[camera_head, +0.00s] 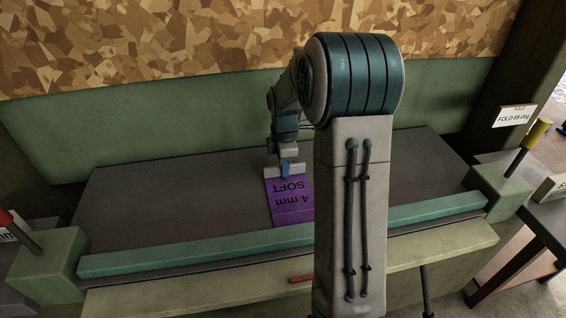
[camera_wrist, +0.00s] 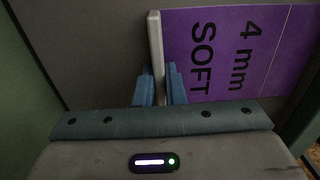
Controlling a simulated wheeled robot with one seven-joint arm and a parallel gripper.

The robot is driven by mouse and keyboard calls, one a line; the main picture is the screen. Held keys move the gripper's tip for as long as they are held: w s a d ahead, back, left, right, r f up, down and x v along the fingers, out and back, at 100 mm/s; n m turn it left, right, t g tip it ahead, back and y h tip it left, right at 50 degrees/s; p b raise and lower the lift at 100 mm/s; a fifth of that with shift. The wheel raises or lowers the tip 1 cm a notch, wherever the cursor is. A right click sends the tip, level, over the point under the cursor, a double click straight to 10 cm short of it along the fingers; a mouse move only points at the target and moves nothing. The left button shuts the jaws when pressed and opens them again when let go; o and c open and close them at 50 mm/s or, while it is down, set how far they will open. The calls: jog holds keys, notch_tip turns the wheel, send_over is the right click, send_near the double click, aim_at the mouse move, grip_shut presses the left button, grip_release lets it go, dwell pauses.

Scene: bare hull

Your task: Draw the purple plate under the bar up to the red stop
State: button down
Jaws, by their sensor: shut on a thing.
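The purple plate (camera_head: 292,210), marked "4 mm SOFT", lies flat on the dark bed behind the long teal bar (camera_head: 150,259). Its near end reaches the bar's back edge; whether any of it lies under the bar is hidden. My gripper (camera_head: 285,171) is at the plate's far end. In the wrist view the blue fingers (camera_wrist: 159,88) are shut on a pale upright strip (camera_wrist: 155,40) along the edge of the purple plate (camera_wrist: 230,50). A small red piece (camera_head: 301,279), seemingly the red stop, is on the pale front ledge, partly hidden by my arm.
Pale green blocks stand at the bar's left end (camera_head: 45,265) and right end (camera_head: 500,192); a yellow-knobbed lever (camera_head: 528,145) rises at the right. A green back panel (camera_head: 150,115) bounds the bed (camera_head: 170,195), which is otherwise clear.

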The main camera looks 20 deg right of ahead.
aim_at(294, 207)
jog(key=shift+s+a+r+b, duration=0.1)
jog(key=shift+s+a+b, duration=0.2)
jog(key=shift+s, duration=1.4)
jog(key=shift+s+a+f+b, duration=0.15)
jog(key=shift+s+a, duration=0.2)
jog(key=shift+s, duration=1.3)
jog(key=shift+s+a+r+b, duration=0.15)
jog(key=shift+s+a+b, duration=0.15)
jog(key=shift+s, duration=1.4)
jog(key=shift+s+a, duration=0.2)
jog(key=shift+s, duration=0.5)
jog(key=c, duration=0.9)
grip_release()
jog(key=shift+c, duration=0.2)
jog(key=shift+r+p, duration=2.15)
jog(key=shift+r, duration=0.3)
jog(key=shift+r, duration=0.1)
